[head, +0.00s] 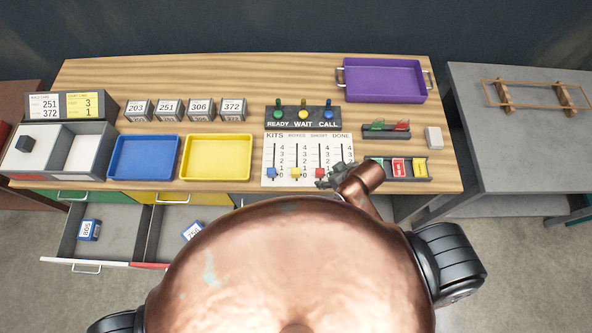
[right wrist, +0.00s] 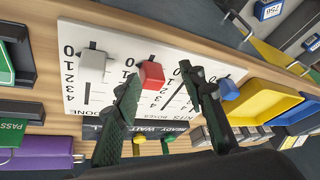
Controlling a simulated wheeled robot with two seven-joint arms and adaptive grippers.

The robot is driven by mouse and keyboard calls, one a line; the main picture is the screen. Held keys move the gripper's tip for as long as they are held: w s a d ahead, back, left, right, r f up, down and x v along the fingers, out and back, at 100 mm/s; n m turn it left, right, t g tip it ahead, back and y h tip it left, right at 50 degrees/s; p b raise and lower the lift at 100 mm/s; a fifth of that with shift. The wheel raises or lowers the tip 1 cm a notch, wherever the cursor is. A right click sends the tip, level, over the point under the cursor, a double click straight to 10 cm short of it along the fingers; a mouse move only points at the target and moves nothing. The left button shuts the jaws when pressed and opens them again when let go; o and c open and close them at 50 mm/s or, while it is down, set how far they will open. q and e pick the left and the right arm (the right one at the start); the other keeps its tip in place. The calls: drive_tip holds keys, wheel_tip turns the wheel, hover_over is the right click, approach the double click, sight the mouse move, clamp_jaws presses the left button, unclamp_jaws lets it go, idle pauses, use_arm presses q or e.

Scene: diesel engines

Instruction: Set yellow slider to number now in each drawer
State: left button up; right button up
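The slider panel (head: 308,155) lies on the table with columns KITS, BOXES, SHORT and DONE. The yellow slider (head: 296,173) is at the low end of BOXES, near 0. The blue slider (head: 272,173) and red slider (head: 320,172) are also near 0. My right gripper (head: 328,180) is at the panel's near right. In the right wrist view it is open (right wrist: 159,76), its fingertips either side of the red slider (right wrist: 150,74); contact is unclear. A finger seems to hide the yellow slider there. Two open drawer compartments (head: 120,225) each show a blue-and-white box (head: 89,230). My left gripper is out of view.
Blue (head: 144,157) and yellow (head: 217,157) trays stand left of the panel. A READY/WAIT/CALL button box (head: 303,116) sits behind it. A card holder (head: 408,170) is close on the right. A purple tray (head: 384,80) is at the back right.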

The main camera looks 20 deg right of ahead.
drive_tip(key=w+a+r+n+g+y, duration=0.1)
drive_tip(key=w+a+n+g, duration=0.15)
drive_tip(key=a+n, duration=0.4)
drive_tip(key=w+a+r+n+g, duration=0.1)
drive_tip(key=w+a+r+n, duration=0.15)
drive_tip(key=a, duration=0.75)
drive_tip(key=n+g+h, duration=0.1)
drive_tip(key=n+h, duration=0.1)
drive_tip(key=h, duration=0.2)
hover_over(296, 171)
drive_tip(key=shift+w+f, duration=0.1)
drive_tip(key=shift+f, duration=0.25)
wheel_tip(296, 171, down, 8)
drive_tip(key=shift+r, duration=0.2)
clamp_jaws()
